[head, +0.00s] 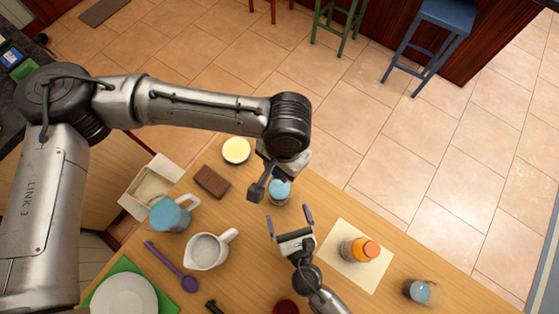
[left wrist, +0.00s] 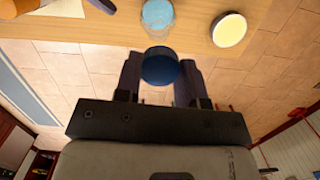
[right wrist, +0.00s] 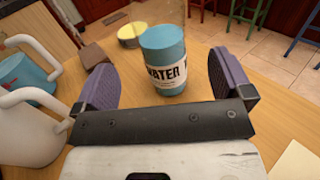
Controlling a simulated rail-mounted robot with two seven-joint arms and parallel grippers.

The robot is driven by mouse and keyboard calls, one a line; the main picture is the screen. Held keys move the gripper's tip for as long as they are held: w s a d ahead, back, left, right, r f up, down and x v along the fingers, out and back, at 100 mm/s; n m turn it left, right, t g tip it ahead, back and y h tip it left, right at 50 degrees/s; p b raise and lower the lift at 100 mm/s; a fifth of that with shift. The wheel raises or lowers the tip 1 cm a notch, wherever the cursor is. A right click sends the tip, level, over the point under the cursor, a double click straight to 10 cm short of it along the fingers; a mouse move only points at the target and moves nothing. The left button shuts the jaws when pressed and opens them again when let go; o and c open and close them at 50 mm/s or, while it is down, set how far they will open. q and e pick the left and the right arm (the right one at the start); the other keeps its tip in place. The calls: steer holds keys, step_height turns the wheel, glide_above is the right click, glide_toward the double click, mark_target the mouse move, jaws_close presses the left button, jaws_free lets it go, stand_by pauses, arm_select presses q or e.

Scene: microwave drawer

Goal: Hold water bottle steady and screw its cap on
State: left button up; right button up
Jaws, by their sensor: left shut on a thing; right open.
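The water bottle (head: 279,191) stands upright on the wooden table, with blue contents and a "WATER" label in the right wrist view (right wrist: 166,65). It also shows in the left wrist view (left wrist: 157,14). My left gripper (head: 262,183) is shut on a dark blue cap (left wrist: 160,66), held apart from the bottle; the head view hides the cap. My right gripper (head: 289,218) is open, its purple fingers pointing toward the bottle from the front. In the right wrist view the bottle appears between the fingers, somewhat beyond their tips, not gripped.
A yellow-topped round tub (head: 236,150) and a brown block (head: 212,181) lie left of the bottle. A blue-filled jug (head: 170,214), white pitcher (head: 207,251) and purple spoon (head: 176,268) are further left. An orange-lidded jar (head: 362,249) stands on a cream mat (head: 340,270) at right.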

mark_target(279, 181)
steer(key=x, duration=0.8)
steer(key=shift+w, duration=0.1)
steer(key=shift+c, duration=0.3)
steer(key=c, duration=1.3)
arm_select(q)
steer(key=shift+f, duration=2.5)
steer(key=shift+f, duration=0.1)
steer(key=shift+f, duration=0.8)
steer(key=shift+f, duration=0.5)
